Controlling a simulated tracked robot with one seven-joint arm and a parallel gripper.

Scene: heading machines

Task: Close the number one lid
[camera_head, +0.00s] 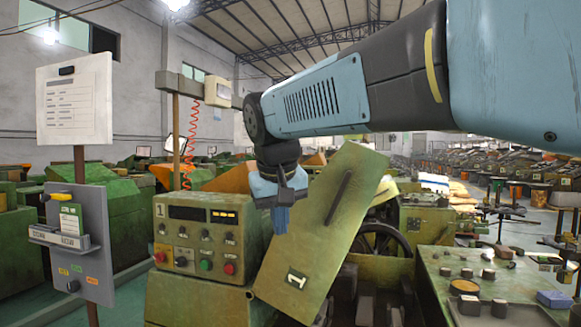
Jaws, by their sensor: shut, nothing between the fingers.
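A green control box (205,238) marked 1, with a display, knobs and buttons, stands left of the lid. A dark handwheel (384,243) sits behind the lid. A green machine top (490,285) with knobs fills the lower right. A grey panel (80,245) on a post stands left.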

